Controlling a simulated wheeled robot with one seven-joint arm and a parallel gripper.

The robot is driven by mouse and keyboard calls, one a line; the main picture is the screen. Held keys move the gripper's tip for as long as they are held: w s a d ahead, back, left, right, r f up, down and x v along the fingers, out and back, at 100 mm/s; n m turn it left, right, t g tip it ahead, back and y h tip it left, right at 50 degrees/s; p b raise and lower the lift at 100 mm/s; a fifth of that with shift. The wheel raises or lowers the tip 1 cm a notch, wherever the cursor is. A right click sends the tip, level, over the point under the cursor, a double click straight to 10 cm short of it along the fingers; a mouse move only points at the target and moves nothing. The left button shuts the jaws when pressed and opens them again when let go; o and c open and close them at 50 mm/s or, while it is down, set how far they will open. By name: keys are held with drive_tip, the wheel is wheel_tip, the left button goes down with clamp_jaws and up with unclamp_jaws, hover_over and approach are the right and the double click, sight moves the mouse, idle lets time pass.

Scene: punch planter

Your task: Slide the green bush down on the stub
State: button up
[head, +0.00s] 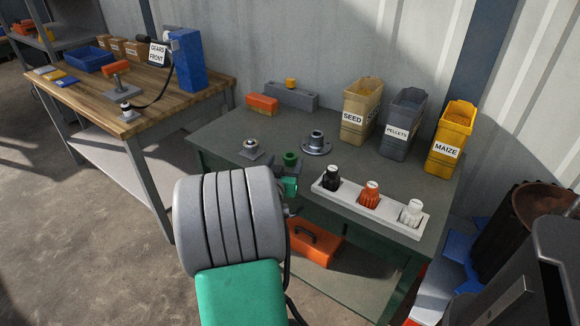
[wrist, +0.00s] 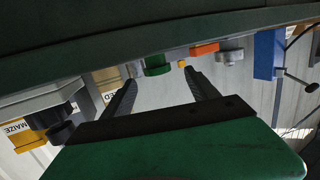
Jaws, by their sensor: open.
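The green bush (head: 290,159) stands on the dark bench top near its front edge. In the wrist view, which is upside down, it (wrist: 157,65) shows between the finger lines. My gripper (wrist: 160,82) is open and empty, with the bush beyond its fingertips; the exact gap is hard to judge. In the head view my arm hides most of the gripper. A small metal stub on a square plate (head: 250,148) stands to the left of the bush. A round flanged metal hub (head: 316,144) stands behind and right. I cannot tell for certain which is the task's stub.
A white rack with black, orange and white knobs (head: 369,200) lies to the right. Seed, pellets and maize bins (head: 443,137) stand at the back right. An orange block (head: 262,103) and a grey block (head: 292,96) lie at the back. A wooden bench (head: 205,83) is at left.

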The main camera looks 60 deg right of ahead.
sight(291, 153)
drive_tip(key=x, duration=0.5)
drive_tip(key=shift+s+d+f+b, duration=0.15)
drive_tip(key=shift+d+b, duration=0.2)
drive_tip(key=c, duration=1.4)
